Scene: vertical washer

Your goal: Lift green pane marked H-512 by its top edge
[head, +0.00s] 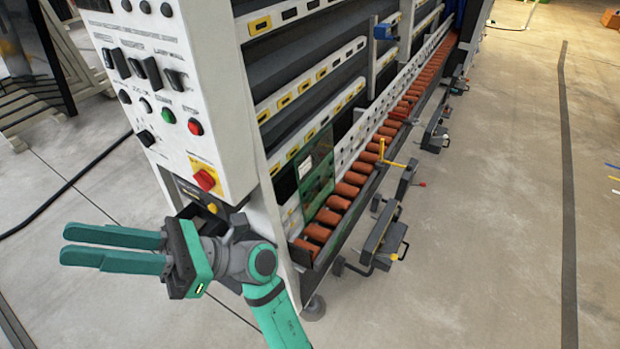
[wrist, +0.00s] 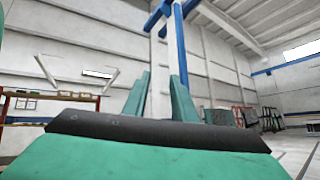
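A small green pane (head: 317,175) stands upright on the orange rollers at the near end of the washer, leaning against its back frame. A pale patch shows near its upper left, but no marking can be read. My gripper (head: 64,244) is in front of the control panel, left of the pane and well apart from it, with its fingers pointing left. The two fingers are apart with nothing between them. In the wrist view, my gripper (wrist: 160,80) also shows a gap between its fingers, and the pane is not seen there.
A row of orange rollers (head: 350,178) runs to the back. Grey clamp-like parts (head: 380,235) stick out along the front. The floor at right (head: 500,200) is mostly clear.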

